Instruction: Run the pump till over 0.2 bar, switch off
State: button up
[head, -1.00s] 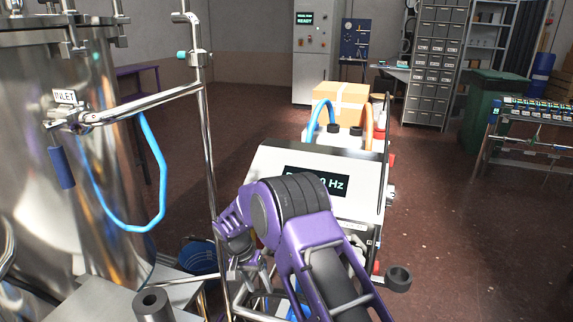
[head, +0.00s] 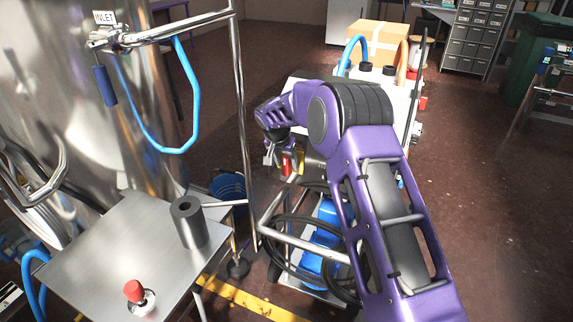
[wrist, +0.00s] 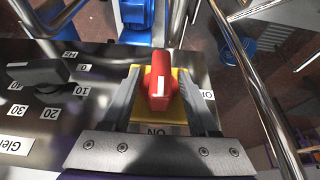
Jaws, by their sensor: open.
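In the wrist view a red switch handle (wrist: 160,80) stands on a yellow plate (wrist: 185,118). The handle's white-marked end points at a label (wrist: 155,131) that reads ON upside down. My gripper (wrist: 166,90) is open, with one finger on either side of the handle; I cannot tell if they touch it. In the head view my gripper (head: 276,158) is beside the red handle (head: 287,164) at the pump cart. A blue pump motor (head: 322,238) sits low in the cart. My arm hides the cart's display. No pressure reading is visible.
A black dial knob (wrist: 42,73) with numbers is left of the switch. A steel tank (head: 75,120) labelled INLET and a steel table (head: 115,250) with a red button (head: 134,290) stand at left. Chrome rails (wrist: 265,100) run close by.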

jog(key=shift+w+f, duration=0.15)
jog(key=shift+f, duration=0.25)
jog(key=shift+c, duration=0.3)
grip_shut()
jog(key=shift+a+n+g+h, duration=0.15)
jog(key=shift+n+g+h, duration=0.3)
jog(key=shift+h, duration=1.15)
jog(key=shift+f+g+h, duration=0.1)
jog(key=shift+g+h, duration=0.15)
jog(key=shift+h, duration=0.25)
jog(key=shift+n+h+b, duration=0.25)
jog(key=shift+h+b, duration=0.15)
jog(key=shift+h, duration=0.2)
